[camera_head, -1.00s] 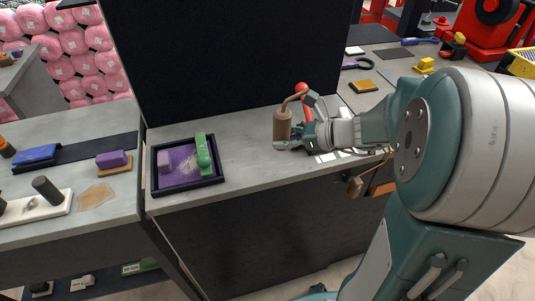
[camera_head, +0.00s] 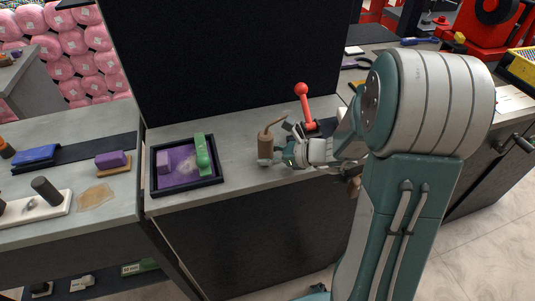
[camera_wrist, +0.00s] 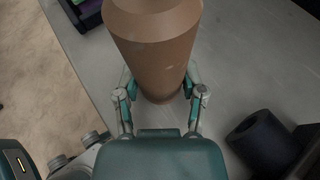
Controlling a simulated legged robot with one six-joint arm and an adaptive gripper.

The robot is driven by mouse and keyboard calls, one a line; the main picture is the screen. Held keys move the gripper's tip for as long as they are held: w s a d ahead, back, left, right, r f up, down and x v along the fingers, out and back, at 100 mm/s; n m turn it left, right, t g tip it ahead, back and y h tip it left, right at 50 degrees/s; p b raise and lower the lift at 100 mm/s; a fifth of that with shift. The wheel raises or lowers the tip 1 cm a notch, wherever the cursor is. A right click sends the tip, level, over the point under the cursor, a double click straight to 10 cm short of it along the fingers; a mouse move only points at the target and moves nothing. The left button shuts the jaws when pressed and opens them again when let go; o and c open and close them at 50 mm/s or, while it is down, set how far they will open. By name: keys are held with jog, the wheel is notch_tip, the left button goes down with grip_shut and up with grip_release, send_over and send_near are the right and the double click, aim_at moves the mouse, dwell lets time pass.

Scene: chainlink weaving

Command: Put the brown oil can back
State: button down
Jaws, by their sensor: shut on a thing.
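The brown oil can (camera_head: 266,146), with its bent spout at the top, stands upright at the grey counter in the head view. My gripper (camera_head: 268,160) is shut on the can low on its body. In the wrist view the can (camera_wrist: 155,50) fills the top middle, and the fingers of my gripper (camera_wrist: 158,92) sit on either side of its lower part. I cannot tell whether the can's base touches the counter.
A black tray (camera_head: 155,184) with a purple block and a green tool lies left of the can. A red-knobbed lever (camera_head: 304,100) stands behind my gripper to the right. A dark cylinder (camera_wrist: 262,140) is at the lower right in the wrist view. Bare counter (camera_head: 240,178) lies between tray and can.

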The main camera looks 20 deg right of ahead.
jog(key=shift+c, duration=0.9)
grip_release()
jog(key=shift+s+d+r, duration=0.1)
jog(key=v, duration=1.2)
jog(key=s+a+r+n+g+h, duration=0.3)
jog(key=s+a+n+g+h, duration=0.2)
jog(key=s+a+n, duration=0.65)
jog(key=shift+s+d+r+n+t+h, duration=0.4)
jog(key=shift+r+n+h, duration=0.5)
jog(key=shift+n, duration=1.4)
jog(key=shift+s+d+r+n+t+h, duration=0.25)
jog(key=shift+s+r+n+t+h, duration=0.6)
jog(key=shift+n, duration=1.4)
jog(key=shift+s+d+r+n+t+h, duration=0.25)
jog(key=shift+r+n+h, duration=0.65)
jog(key=shift+n, duration=1.4)
